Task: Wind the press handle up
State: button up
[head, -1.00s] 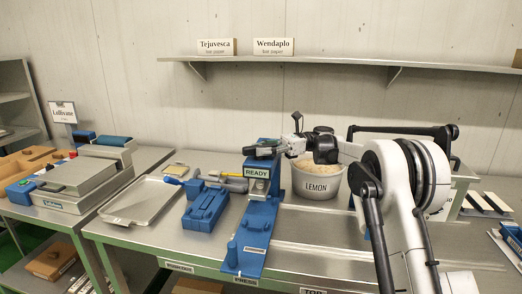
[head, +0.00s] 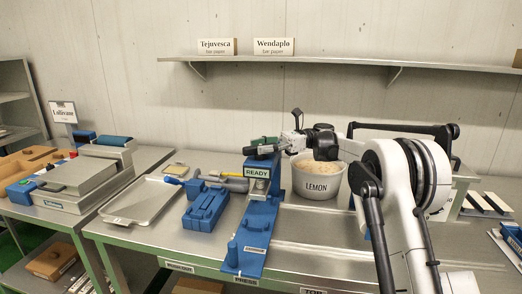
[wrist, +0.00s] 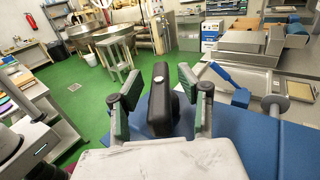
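The blue press (head: 258,215) stands on the bench with a "READY" plate (head: 257,173) on its head. A black press handle grip (wrist: 160,100) stands in the middle of the wrist view. My gripper (head: 266,147) is at the top of the press in the head view. In the wrist view, my gripper (wrist: 160,92) has one green-padded finger on each side of the grip. Narrow gaps show beside the grip, so the fingers look open around it. Whether either finger touches it lower down is hidden. The handle's crank is mostly hidden in the head view.
A white LEMON tub (head: 320,178) stands close to the right of the press. A blue device (head: 205,208) and a metal tray (head: 140,200) lie to the left. A shelf (head: 330,64) runs along the wall behind. Green floor (wrist: 80,95) shows in the wrist view.

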notch_tip(320, 180, up, 9)
dwell(0.3)
jog(key=shift+a, duration=0.1)
jog(key=shift+s+a+h+p, duration=0.1)
jog(key=shift+a+h+p, duration=0.2)
jog(key=shift+a+p, duration=0.1)
jog(key=s+a+m+t+h+p, duration=0.1)
jog(key=a+t+h+p, duration=0.2)
jog(key=a+h+p, duration=0.25)
jog(key=d+r+t+h+p, duration=0.4)
jog(key=d+t+h+p, duration=0.15)
jog(key=h+p, duration=0.45)
jog(key=shift+n+g, duration=0.4)
jog(key=shift+g, duration=0.05)
jog(key=f+p, duration=0.1)
jog(key=f, duration=0.7)
jog(key=f+p, duration=0.1)
jog(key=f, duration=0.3)
jog(key=shift+w+d+f+p, duration=0.1)
jog(key=shift+w+f+p, duration=0.2)
jog(key=shift+w+f, duration=0.1)
jog(key=shift+c, duration=0.5)
grip_shut()
